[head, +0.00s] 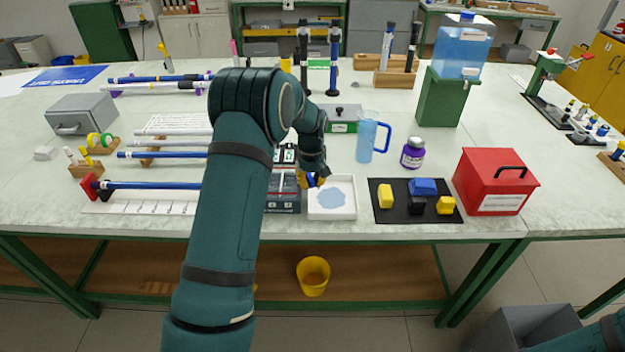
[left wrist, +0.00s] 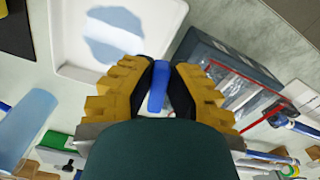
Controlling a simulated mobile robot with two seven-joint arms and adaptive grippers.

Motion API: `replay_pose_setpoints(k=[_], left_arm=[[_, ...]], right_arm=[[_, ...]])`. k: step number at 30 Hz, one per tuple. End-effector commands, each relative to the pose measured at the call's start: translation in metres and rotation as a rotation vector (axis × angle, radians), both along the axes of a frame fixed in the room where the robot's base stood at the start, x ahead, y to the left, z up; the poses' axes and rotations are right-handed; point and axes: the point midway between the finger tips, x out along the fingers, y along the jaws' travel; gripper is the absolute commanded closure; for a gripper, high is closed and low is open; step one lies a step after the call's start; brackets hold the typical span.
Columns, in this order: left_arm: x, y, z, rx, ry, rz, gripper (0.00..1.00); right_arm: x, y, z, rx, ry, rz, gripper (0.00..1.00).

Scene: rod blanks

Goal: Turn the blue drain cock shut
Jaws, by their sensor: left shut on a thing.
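The blue drain cock shows in the left wrist view as a blue lever (left wrist: 158,88) between yellow finger pads. My left gripper (left wrist: 160,70) is shut on it, with one pad on each side. In the head view the left gripper (head: 311,181) is beside a dark grey unit (head: 283,203), near the left rim of a white tray (head: 345,212). Only a small blue part shows there; my arm hides much of the unit. A pale blue patch of liquid (head: 331,197) lies in the tray. My right gripper is out of view.
A black mat (head: 388,214) with yellow, blue and black blocks and a red box (head: 494,182) stand right of the tray. A blue jug (head: 366,138) and a purple jar (head: 412,153) stand behind. Rods lie on the left. A yellow bucket (head: 313,277) is below the table.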

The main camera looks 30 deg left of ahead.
Motion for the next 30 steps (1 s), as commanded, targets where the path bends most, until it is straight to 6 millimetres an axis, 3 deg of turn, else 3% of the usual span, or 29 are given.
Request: replay_pose_setpoints(k=[15,16,18,30], left_arm=[[-0.0021,-0.0002,-0.0022,-0.002,0.007,-0.021,1.00],[-0.0021,-0.0002,-0.0022,-0.002,0.007,-0.021,0.73],[-0.0022,0.0001,-0.0021,-0.001,0.006,-0.020,0.54],[-0.0031,0.0036,-0.0012,0.003,0.007,-0.016,0.54]], right_arm=[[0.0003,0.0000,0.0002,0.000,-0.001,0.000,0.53],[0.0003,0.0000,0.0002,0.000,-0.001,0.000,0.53],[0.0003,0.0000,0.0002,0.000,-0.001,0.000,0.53],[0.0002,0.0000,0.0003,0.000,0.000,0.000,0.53]])
